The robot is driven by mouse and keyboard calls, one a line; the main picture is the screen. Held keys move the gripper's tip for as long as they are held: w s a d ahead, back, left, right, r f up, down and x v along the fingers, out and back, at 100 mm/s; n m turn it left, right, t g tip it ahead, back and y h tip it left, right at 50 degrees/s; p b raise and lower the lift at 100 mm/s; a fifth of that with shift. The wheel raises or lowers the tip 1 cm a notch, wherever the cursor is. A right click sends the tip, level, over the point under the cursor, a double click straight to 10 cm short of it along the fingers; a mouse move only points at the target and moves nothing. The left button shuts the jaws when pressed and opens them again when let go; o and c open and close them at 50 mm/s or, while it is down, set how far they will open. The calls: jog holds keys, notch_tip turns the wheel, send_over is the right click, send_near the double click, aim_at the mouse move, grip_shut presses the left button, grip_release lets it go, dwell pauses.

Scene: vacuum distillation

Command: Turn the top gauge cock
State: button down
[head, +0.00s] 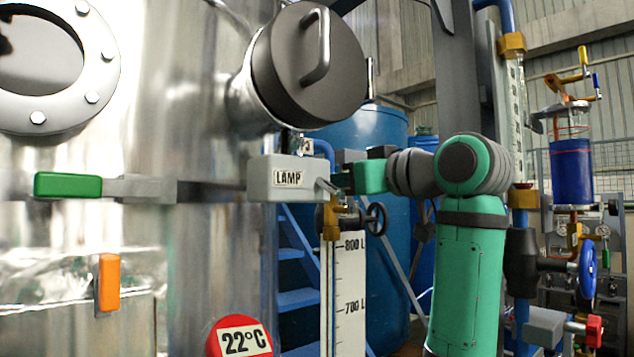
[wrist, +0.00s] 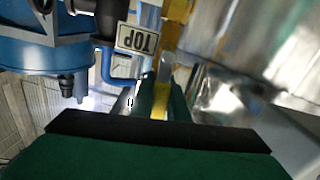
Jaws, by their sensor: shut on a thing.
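My gripper (head: 340,183) reaches in from the right, just behind the grey LAMP box, which hides part of its fingertips. In the wrist view, the two green fingers (wrist: 155,93) are shut on the yellow lever (wrist: 161,103) of the top gauge cock. The cock's yellow body (wrist: 179,12) is at the top of the wrist view, beside an upside-down TOP label (wrist: 137,38). In the head view, the cock's lever is hidden behind the LAMP box and my gripper. The level gauge scale (head: 347,290), marked 800 L and 700 L, hangs below.
The grey LAMP box (head: 268,179) sits close to my gripper. A brass valve (head: 331,220) with a black handwheel (head: 375,219) is just below. The steel vessel (head: 215,245) fills the left side. A blue tank (head: 375,127) stands behind.

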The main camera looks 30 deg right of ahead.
jog(key=shift+d+f, duration=0.1)
jog(key=shift+d, duration=0.05)
jog(key=c, duration=1.7)
grip_release()
jog(key=s, duration=0.3)
jog(key=s+d, duration=0.1)
jog(key=s, duration=0.3)
jog(key=s+d, duration=0.1)
jog(key=s, duration=0.2)
jog(key=shift+s, duration=0.25)
jog(key=shift+w, duration=0.1)
